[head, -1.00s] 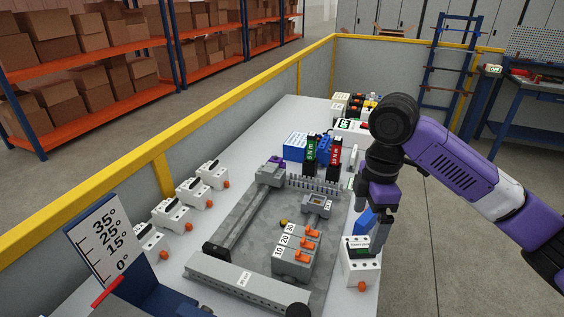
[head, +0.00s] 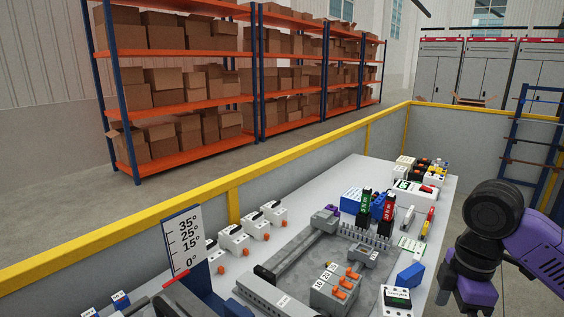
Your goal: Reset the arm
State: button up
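My arm, purple and black, is at the right edge of the head view, with its dark round joint (head: 494,207) and purple wrist part (head: 476,293) beside the right side of the table. The gripper's fingers are below the bottom edge of the picture, so they are hidden. A white device with a green display (head: 397,300) stands at the table's near right edge, left of the wrist. A blue block (head: 410,276) lies just behind it.
The grey table (head: 345,182) holds a metal fixture with orange switches (head: 345,283), several white breakers (head: 233,239), and red and green modules (head: 388,207). An angle scale plate (head: 185,240) stands at left. A yellow-railed wall (head: 300,160) runs behind. Orange shelves (head: 190,105) stand beyond.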

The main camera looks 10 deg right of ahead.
jog(key=w+a+r+m+t+y, duration=0.1)
jog(key=w+a+r+t, duration=0.3)
jog(key=w, duration=0.3)
jog(key=w+a+r+m+t+y, duration=0.1)
jog(key=w+a+r+m+t, duration=0.15)
jog(key=w+r+t, duration=0.35)
jog(key=w+a+r+m+t+y, duration=0.25)
jog(key=a+r+m+t, duration=0.25)
jog(key=a+r+t, duration=0.35)
jog(key=s+a+f+m+g+h, duration=0.1)
jog(key=s+a+f, duration=0.1)
jog(key=s+f, duration=0.6)
jog(key=s+a+f+m+g+h, duration=0.1)
jog(key=s+f, duration=0.7)
jog(key=s, duration=1.3)
jog(key=s+a+f+m+g+h, duration=0.1)
jog(key=s+a+f+h, duration=0.1)
jog(key=s+f, duration=0.7)
jog(key=s+a, duration=0.1)
jog(key=s, duration=0.5)
jog(key=shift+g, duration=0.35)
